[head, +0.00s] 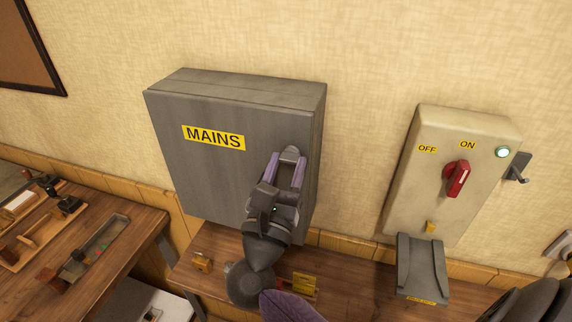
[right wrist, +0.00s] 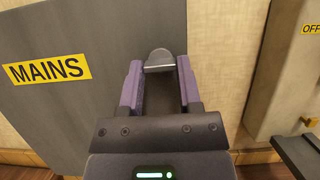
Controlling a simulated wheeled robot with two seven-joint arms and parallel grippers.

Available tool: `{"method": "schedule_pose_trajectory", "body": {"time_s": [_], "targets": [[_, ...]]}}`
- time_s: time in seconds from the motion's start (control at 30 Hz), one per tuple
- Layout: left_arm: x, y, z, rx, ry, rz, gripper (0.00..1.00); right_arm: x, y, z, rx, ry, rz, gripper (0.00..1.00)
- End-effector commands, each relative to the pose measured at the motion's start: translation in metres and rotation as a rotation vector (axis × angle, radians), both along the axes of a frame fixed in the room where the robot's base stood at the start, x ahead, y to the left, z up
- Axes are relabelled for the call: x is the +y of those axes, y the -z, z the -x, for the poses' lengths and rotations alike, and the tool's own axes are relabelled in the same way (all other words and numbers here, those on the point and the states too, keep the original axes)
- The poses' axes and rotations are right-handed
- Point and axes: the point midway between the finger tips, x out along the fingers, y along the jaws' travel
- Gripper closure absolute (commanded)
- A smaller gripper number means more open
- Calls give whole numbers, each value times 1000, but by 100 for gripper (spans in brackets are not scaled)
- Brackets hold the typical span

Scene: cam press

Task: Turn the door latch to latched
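The door latch (head: 290,152) is a small grey piece with a rounded top near the right edge of the grey MAINS cabinet door (head: 200,170). It also shows in the right wrist view (right wrist: 159,57). The door looks closed. My right gripper (head: 287,163) is in front of the door, its purple fingers spread apart, one on each side of the latch. In the right wrist view the fingertips (right wrist: 159,68) flank the latch with thin gaps; I cannot tell if either touches. The latch's lower part and setting are hard to make out. My left gripper is not in view.
A brass padlock (head: 202,262) and a yellow tag (head: 304,281) lie on the wooden bench.

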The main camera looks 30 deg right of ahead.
Motion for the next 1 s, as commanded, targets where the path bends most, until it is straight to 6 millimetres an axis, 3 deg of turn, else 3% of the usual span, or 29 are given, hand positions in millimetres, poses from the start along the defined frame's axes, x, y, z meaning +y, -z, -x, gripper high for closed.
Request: {"method": "schedule_pose_trajectory", "body": {"time_s": [0.03, 0.17, 0.57, 1.0], "targets": [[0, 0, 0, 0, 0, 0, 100, 0, 0, 0, 0, 0, 0, 74], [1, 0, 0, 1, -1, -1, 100, 0, 0, 0, 0, -1, 0, 100], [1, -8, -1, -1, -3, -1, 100, 0, -2, 0, 48, 0, 39, 100], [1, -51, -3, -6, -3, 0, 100, -2, -6, 2, 323, -1, 273, 100]]}}
